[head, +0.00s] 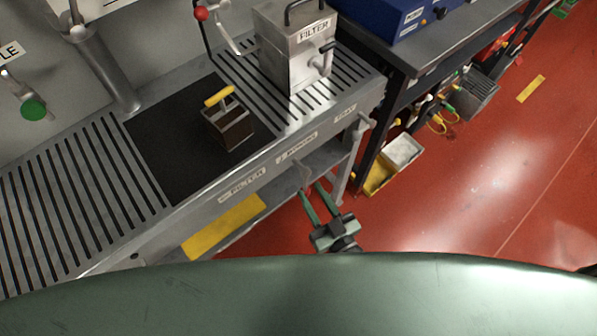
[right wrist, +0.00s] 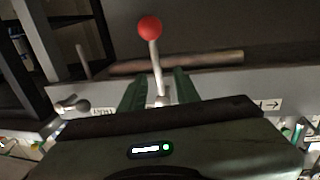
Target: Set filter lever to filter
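In the right wrist view, a lever with a red ball (right wrist: 149,28) and a pale stem (right wrist: 156,70) stands in front of my right gripper (right wrist: 158,76). Its green fingers are open and apart, with the stem showing between them; I cannot tell whether they touch it. In the head view, my right gripper (head: 311,189) is just off the bench's front face, by a small grey lever (head: 303,172) below the stroke label (head: 297,148). A filter label (head: 242,186) is left of it and a tray label (head: 345,113) right. My left gripper is not in view.
The bench holds a metal filter box (head: 290,68), a red-ball crank (head: 200,13) and a yellow-handled block (head: 229,124) on a black mat (head: 170,165). Another handle (head: 365,122) projects from the front at right. A yellow-white bin (head: 400,152) is on the red floor (head: 480,190), which is clear farther right.

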